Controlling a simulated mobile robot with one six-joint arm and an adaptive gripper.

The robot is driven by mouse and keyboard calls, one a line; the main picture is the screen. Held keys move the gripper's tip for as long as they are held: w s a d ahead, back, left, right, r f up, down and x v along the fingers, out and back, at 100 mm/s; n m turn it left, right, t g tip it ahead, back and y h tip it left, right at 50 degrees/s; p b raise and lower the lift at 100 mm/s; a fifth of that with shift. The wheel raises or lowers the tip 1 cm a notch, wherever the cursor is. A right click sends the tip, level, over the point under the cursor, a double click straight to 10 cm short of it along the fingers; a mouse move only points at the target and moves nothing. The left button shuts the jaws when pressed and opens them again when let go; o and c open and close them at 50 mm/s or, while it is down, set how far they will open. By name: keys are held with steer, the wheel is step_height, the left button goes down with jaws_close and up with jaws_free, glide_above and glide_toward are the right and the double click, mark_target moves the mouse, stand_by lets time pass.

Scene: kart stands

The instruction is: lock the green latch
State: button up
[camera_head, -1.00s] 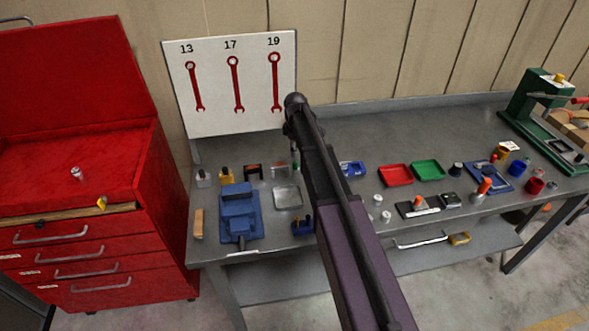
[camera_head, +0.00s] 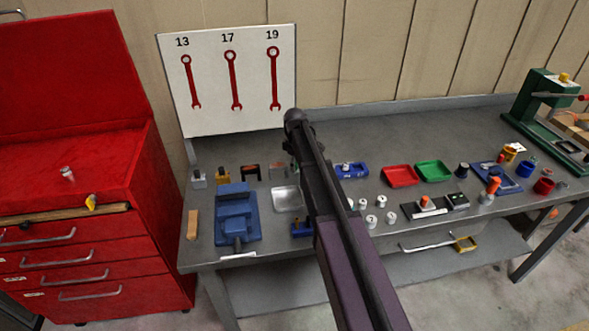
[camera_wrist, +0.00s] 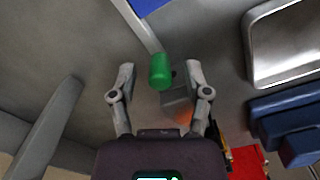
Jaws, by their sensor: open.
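The green latch handle (camera_wrist: 160,72), a short green cylinder, shows in the wrist view between the fingertips of my gripper (camera_wrist: 160,69). The fingers are open, one on each side, with a visible gap to the handle. A small grey block (camera_wrist: 176,97) with an orange patch lies just below the handle in the picture. In the head view my dark arm reaches over the bench and hides most of the latch and my gripper. How far the latch is turned cannot be told.
A silver tray (camera_head: 287,199) and a blue vise (camera_head: 237,215) are close by on the bench. Red (camera_head: 400,176) and green (camera_head: 433,171) trays and several small white parts lie to the right. A white wrench board (camera_head: 229,82) stands behind. The bench's back middle is clear.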

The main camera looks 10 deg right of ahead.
steer(key=shift+f, duration=0.2)
jaws_close()
steer(key=shift+d, duration=1.55)
jaws_free()
steer(key=shift+d, duration=0.1)
steer(key=shift+a, duration=0.2)
